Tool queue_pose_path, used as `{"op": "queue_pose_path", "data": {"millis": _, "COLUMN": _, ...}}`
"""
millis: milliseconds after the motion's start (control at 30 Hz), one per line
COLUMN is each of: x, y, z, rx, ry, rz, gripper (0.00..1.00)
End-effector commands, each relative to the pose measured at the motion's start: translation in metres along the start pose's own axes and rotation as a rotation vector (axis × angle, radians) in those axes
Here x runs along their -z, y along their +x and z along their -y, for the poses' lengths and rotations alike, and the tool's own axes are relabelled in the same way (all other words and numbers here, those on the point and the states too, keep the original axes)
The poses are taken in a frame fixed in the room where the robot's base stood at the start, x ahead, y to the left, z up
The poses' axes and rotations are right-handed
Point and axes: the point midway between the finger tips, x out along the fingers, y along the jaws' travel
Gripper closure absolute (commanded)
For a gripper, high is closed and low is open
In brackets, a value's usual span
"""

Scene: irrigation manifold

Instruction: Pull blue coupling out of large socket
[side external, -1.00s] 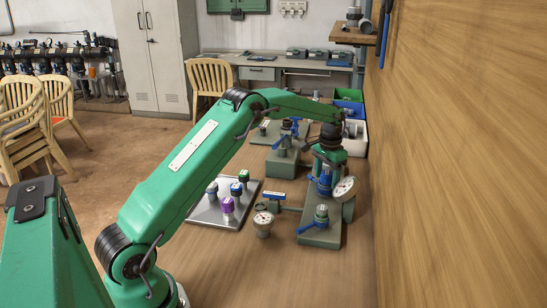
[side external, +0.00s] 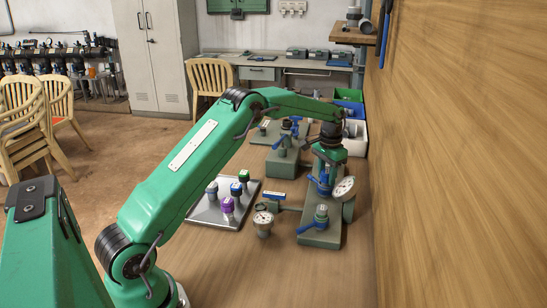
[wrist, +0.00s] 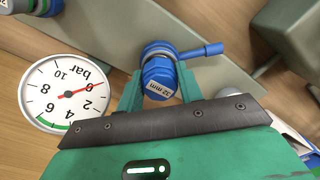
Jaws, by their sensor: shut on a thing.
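The blue coupling (wrist: 158,74), with a white "32 mm" label on its top, stands on the grey-green manifold in the wrist view. My gripper (wrist: 160,86) has a green finger on each side of it and is shut on it. In the side external view my gripper (side external: 325,172) points down over the manifold, and the coupling is mostly hidden between the fingers. The large socket is hidden under the coupling, so I cannot tell how deep the coupling sits. A blue lever handle (wrist: 202,51) sticks out right beside it.
A pressure gauge (side external: 344,188) stands close beside the gripper; its dial (wrist: 66,93) fills the left of the wrist view. A second gauge (side external: 263,220) and a tray (side external: 210,214) with several capped fittings lie left. A wooden wall (side external: 460,150) bounds the right. The front table is clear.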

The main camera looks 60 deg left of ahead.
Motion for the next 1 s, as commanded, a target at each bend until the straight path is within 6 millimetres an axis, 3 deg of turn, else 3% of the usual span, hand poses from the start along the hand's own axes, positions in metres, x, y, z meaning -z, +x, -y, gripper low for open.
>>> {"op": "queue_pose_path", "data": {"millis": 1000, "x": 0.0, "y": -0.016, "z": 0.0, "rx": 0.0, "ry": 0.0, "rz": -0.001, "gripper": 0.91}}
